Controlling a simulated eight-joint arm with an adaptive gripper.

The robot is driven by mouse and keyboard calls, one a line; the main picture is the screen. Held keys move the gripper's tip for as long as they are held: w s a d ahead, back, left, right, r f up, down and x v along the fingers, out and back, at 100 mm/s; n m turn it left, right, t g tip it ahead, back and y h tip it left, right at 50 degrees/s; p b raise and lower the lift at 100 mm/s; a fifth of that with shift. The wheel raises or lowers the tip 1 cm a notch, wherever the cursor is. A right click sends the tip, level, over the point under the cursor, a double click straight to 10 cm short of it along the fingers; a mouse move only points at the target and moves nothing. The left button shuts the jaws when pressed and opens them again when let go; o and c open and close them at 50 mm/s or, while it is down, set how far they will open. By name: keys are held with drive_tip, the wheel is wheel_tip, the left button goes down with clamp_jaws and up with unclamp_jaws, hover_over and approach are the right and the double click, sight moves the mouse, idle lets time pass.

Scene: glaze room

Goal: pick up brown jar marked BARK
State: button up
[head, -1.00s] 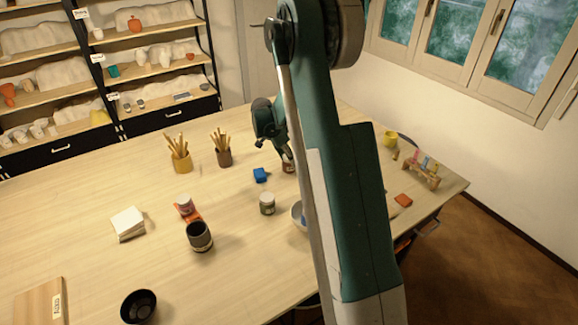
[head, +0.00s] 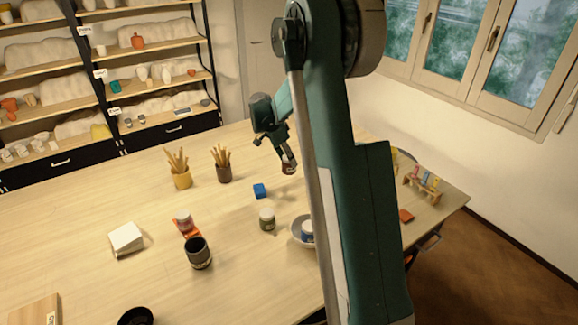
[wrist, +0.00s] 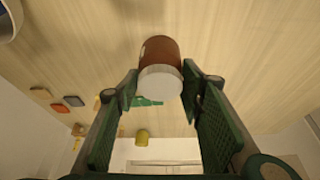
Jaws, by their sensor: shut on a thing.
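The brown jar (wrist: 161,52) with a pale lid sits between the two fingers of my gripper (wrist: 160,80) in the wrist view, and the gripper is shut on it. A pale patch shows on the jar's side, but its wording is too small to read. In the head view the jar (head: 288,168) hangs at the tip of my gripper (head: 286,160), held above the far part of the table. The fingers hide part of it there.
Pots of tools (head: 182,178) (head: 223,173) stand left of my gripper. A bottle rack (head: 421,186) stands at right.

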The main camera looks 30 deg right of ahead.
drive_tip(key=shift+r, duration=0.85)
drive_tip(key=shift+d, duration=0.1)
